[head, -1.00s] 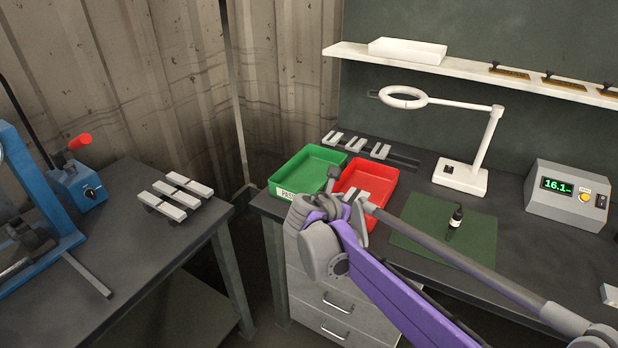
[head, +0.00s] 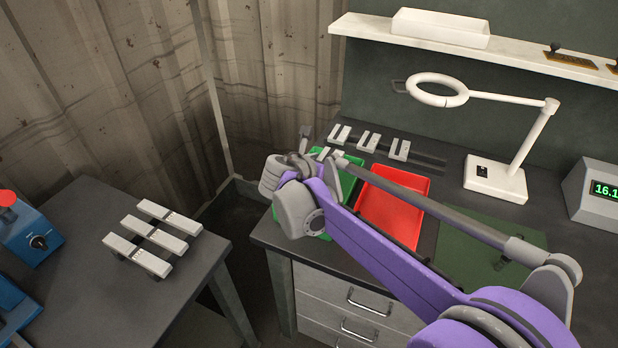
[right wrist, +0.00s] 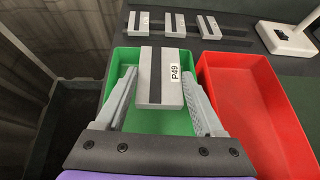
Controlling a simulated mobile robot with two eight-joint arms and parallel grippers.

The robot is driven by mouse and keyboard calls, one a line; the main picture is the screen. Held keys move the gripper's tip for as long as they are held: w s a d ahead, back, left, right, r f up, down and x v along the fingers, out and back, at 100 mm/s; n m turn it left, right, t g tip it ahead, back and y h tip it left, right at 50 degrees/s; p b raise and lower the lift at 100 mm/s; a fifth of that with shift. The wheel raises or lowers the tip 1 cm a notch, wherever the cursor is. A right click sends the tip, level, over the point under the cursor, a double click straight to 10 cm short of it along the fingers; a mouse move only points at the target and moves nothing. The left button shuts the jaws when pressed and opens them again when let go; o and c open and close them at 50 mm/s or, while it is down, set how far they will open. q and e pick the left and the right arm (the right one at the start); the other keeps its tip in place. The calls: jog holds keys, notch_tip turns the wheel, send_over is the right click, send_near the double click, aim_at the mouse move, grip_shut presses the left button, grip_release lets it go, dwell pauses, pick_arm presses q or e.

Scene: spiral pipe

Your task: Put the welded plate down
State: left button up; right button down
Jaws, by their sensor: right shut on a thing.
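The welded plate (right wrist: 145,92), light grey with a dark stripe down its middle and a P49 label, is between the fingers of my right gripper (right wrist: 159,80) in the right wrist view. The right gripper is shut on it and holds it over the green tray (right wrist: 180,122). In the head view my purple right arm reaches in from the right, and its gripper (head: 325,154) is above the green tray (head: 347,183), hiding much of it. The red tray (head: 423,186) stands just right of the green one; it also shows in the right wrist view (right wrist: 250,100). My left gripper is out of view.
A row of several grey plates (head: 369,141) sits on dark rails behind the trays. A white magnifier lamp (head: 495,180) and green mat (head: 465,250) are to the right. The left table (head: 200,275) holds more grey plates (head: 158,232). A gap separates the two tables.

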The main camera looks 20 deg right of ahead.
jog(key=shift+w, duration=0.4)
jog(key=shift+w+f, duration=0.15)
jog(key=shift+f, duration=0.2)
jog(key=f, duration=0.3)
jog(key=f+b, duration=0.1)
jog(key=f, duration=0.1)
jog(key=shift+s, duration=0.25)
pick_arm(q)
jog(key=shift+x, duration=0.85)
pick_arm(e)
jog(key=shift+w+f, duration=0.1)
jog(key=shift+f, duration=1.95)
pick_arm(q)
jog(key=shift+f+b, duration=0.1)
jog(key=shift+b, duration=0.25)
pick_arm(e)
jog(key=shift+f, duration=0.1)
grip_release()
jog(key=shift+r, duration=0.2)
jog(key=p+v, duration=0.1)
jog(key=v, duration=1.1)
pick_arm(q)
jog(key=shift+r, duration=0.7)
